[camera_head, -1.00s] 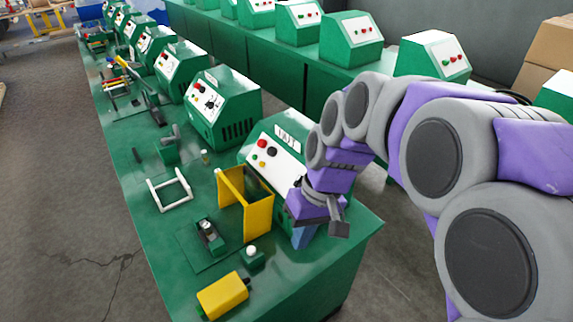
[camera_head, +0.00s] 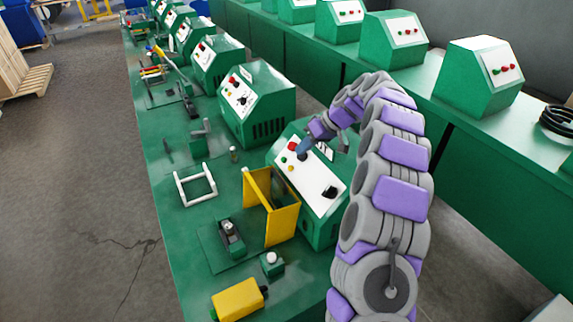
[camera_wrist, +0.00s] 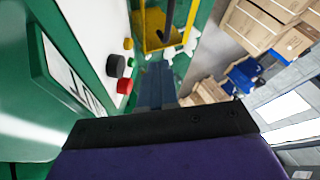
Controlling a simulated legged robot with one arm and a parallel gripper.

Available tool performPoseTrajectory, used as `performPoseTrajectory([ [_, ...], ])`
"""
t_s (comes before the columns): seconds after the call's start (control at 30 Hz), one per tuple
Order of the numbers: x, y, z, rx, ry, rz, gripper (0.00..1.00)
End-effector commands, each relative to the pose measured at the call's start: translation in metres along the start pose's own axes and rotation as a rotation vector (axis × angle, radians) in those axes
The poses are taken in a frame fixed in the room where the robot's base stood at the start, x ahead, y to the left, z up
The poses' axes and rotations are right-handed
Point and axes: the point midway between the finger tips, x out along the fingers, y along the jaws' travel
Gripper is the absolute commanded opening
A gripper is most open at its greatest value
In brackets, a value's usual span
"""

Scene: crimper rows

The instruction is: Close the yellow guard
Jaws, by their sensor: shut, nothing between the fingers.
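The yellow guard (camera_head: 282,226) is an upright yellow frame with a dark see-through pane. It stands on the green bench in front of the nearest green machine box (camera_head: 322,232). Part of the guard also shows at the top of the wrist view (camera_wrist: 147,25), beyond my fingers. My gripper (camera_head: 303,149) is shut and empty, over the white control panel of that box, behind and above the guard. In the wrist view my fingers (camera_wrist: 157,85) are together beside the panel's red and black buttons. I cannot tell whether they touch the panel.
A white tube frame (camera_head: 195,186), a small clamp block (camera_head: 231,238), a white-topped button box (camera_head: 271,263) and a yellow block (camera_head: 238,299) lie on the bench. More green machine boxes (camera_head: 258,102) line it towards the back.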

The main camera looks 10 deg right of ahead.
Motion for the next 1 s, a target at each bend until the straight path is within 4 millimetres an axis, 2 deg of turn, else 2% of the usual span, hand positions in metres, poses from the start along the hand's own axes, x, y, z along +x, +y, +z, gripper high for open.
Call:
performPoseTrajectory([
  [0.1,0.005,0.011,-0.002,-0.011,0.008,0.009,0.0],
  [0.37,0.017,0.018,-0.001,-0.015,0.012,0.005,0.0],
  [0.8,0.088,0.017,-0.001,-0.015,0.011,0.006,0.0],
  [1.0,0.103,0.016,-0.003,-0.015,0.012,0.008,0.0],
])
